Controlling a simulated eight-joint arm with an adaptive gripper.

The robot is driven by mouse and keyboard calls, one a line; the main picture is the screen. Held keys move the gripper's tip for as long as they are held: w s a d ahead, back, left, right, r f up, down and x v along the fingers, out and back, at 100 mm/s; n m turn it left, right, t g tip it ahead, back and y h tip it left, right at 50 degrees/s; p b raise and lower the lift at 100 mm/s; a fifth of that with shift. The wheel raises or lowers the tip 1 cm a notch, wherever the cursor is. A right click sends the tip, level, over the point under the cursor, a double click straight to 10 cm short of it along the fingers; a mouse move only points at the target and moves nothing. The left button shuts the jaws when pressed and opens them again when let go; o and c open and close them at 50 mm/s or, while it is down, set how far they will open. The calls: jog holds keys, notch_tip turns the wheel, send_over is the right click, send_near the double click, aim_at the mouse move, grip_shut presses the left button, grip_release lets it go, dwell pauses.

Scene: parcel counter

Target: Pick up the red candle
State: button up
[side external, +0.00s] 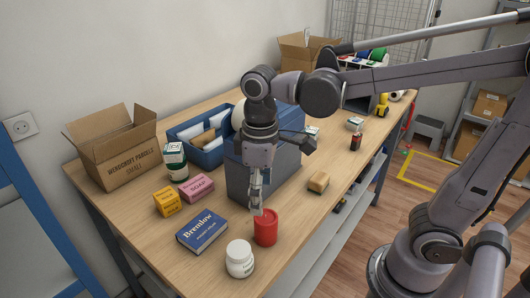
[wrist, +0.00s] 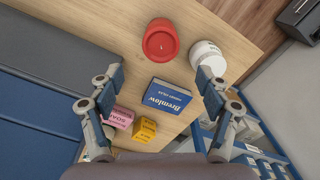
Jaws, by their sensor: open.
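The red candle (side external: 265,228) stands upright near the front edge of the table in the side external view. In the wrist view the red candle (wrist: 160,41) is seen from above at the top centre, beyond my fingertips. My gripper (side external: 257,208) points down just above and slightly left of the candle, apart from it as far as I can tell. In the wrist view my gripper (wrist: 157,76) has its two fingers spread wide with nothing held between them.
A large grey box (side external: 252,170) stands behind my gripper.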

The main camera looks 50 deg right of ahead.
aim_at(267, 217)
notch_tip(267, 217, down, 4)
jog(key=shift+f, duration=0.1)
jog(key=f, duration=0.2)
jog(key=s+f, duration=0.1)
jog(key=shift+d+f, duration=0.25)
jog(key=shift+f, duration=0.8)
jog(key=c, duration=1.4)
